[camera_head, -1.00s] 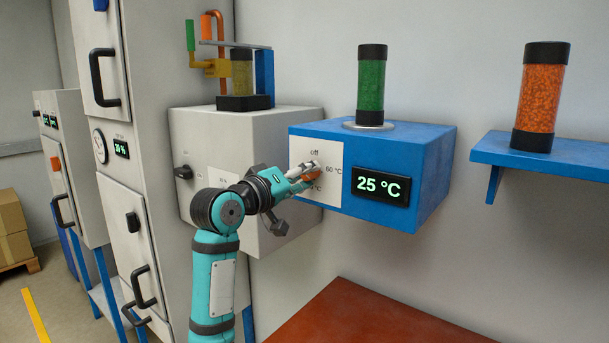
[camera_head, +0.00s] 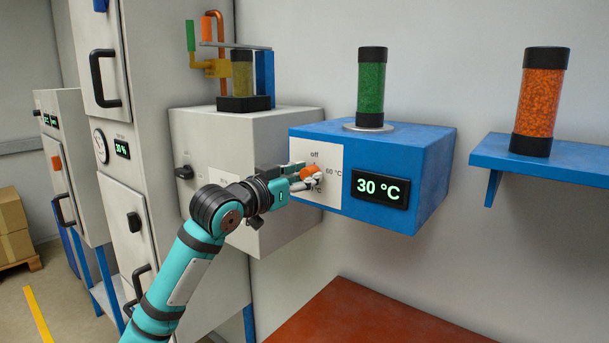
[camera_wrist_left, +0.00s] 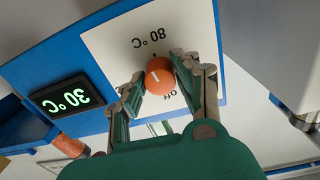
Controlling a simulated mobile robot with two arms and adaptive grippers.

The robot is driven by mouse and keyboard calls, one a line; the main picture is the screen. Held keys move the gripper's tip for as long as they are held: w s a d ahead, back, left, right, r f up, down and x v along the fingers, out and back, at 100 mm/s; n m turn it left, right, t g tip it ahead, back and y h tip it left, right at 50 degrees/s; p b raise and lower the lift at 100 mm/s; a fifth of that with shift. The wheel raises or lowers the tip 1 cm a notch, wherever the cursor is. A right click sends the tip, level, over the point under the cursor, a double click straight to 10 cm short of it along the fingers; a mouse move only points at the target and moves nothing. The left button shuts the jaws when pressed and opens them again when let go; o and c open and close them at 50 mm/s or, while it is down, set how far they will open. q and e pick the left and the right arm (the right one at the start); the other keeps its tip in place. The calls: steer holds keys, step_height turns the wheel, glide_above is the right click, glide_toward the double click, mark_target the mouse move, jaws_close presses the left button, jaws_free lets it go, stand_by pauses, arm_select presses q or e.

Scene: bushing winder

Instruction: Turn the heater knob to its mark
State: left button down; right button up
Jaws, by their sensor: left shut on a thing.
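The heater is a blue box (camera_head: 425,180) on the wall with a white dial plate (camera_head: 327,156) on its front. The orange heater knob (camera_head: 307,173) sits on the plate, with "off" printed above it and a temperature label to its right. In the left wrist view the knob (camera_wrist_left: 160,82) carries a short white line. My left gripper (camera_head: 308,177) is shut on the knob, one finger on each side, and partly hides the lower label. The display (camera_head: 380,188) reads 30 °C. My right gripper is not in view.
A green-filled cylinder (camera_head: 371,85) stands on the heater. A grey box (camera_head: 240,135) with a black knob is close to its left. An orange-filled cylinder (camera_head: 540,98) stands on a blue shelf (camera_head: 575,161) at right. A red-brown surface (camera_head: 375,315) lies below.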

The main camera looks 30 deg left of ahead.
arm_select(q)
steer(key=shift+f+m, duration=0.25)
steer(key=shift+m, duration=0.45)
steer(key=c, duration=1.3)
jaws_free()
steer(key=shift+c, duration=0.2)
steer(key=o, duration=0.4)
steer(key=shift+r, duration=0.15)
steer(key=s+a, duration=0.1)
steer(key=s, duration=1.1)
steer(key=shift+a, duration=0.15)
